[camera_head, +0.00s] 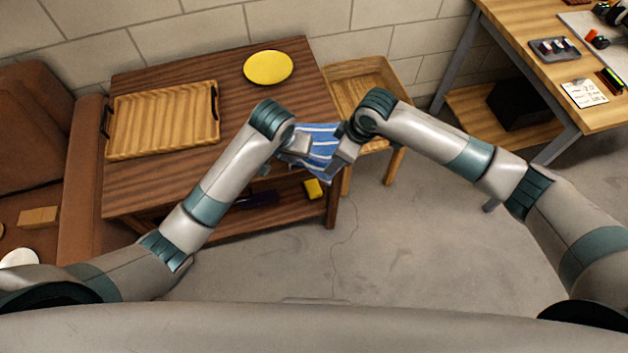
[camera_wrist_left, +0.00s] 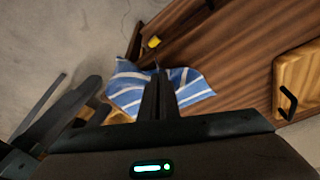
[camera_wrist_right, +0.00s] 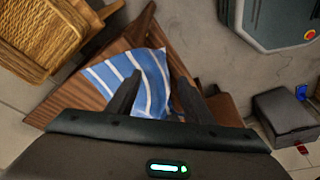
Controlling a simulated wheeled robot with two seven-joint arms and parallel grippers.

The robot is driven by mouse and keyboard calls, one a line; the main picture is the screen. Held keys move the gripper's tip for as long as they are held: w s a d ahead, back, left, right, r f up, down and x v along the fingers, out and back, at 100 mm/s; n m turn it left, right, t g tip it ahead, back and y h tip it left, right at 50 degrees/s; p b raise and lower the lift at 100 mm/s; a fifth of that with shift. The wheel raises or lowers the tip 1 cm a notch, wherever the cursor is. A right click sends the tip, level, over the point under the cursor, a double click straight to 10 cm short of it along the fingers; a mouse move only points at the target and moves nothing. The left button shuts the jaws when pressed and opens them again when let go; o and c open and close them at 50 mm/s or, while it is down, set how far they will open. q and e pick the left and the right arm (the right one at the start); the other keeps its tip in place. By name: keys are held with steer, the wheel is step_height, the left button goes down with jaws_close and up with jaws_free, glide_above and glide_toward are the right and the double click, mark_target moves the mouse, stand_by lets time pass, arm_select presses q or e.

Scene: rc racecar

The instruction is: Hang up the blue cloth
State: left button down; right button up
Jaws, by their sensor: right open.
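The blue cloth with white stripes (camera_head: 318,150) hangs between my two grippers, near the right edge of the brown table. My left gripper (camera_head: 290,158) is shut on the cloth; in the left wrist view its fingers (camera_wrist_left: 158,92) are close together, with cloth (camera_wrist_left: 190,84) spreading on both sides. My right gripper (camera_head: 335,168) is beside the cloth's right side. In the right wrist view its fingers (camera_wrist_right: 157,95) are apart, and the cloth (camera_wrist_right: 150,70) shows between and left of them. I cannot tell whether they touch it. No hook or hanger is clearly visible.
The brown table (camera_head: 235,110) holds a wooden tray (camera_head: 165,120) and a yellow plate (camera_head: 268,67). A yellow object (camera_head: 313,188) sits on its lower shelf. A workbench (camera_head: 530,25) is at right. The floor in front is clear.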

arm_select(q)
steer(key=c, duration=1.4)
jaws_free()
steer(key=shift+o, duration=0.9)
steer(key=o, duration=0.6)
steer(key=shift+g, duration=0.8)
steer(key=r+p, duration=0.3)
steer(key=p, duration=0.1)
steer(key=s+r+p, duration=0.1)
steer(key=r+p, duration=0.1)
steer(key=p, duration=0.3)
steer(key=shift+a+r, duration=0.1)
steer(key=shift+r, duration=0.3)
steer(key=r+p, duration=0.1)
steer(key=r, duration=0.4)
steer(key=s+r+p, duration=0.1)
steer(key=r+p, duration=0.1)
steer(key=r, duration=0.4)
steer(key=s+r+p, duration=0.1)
steer(key=r, duration=0.5)
steer(key=shift+s+a+r+p, duration=0.1)
steer(key=shift+s+a+p, duration=0.15)
steer(key=shift+a+p, duration=0.1)
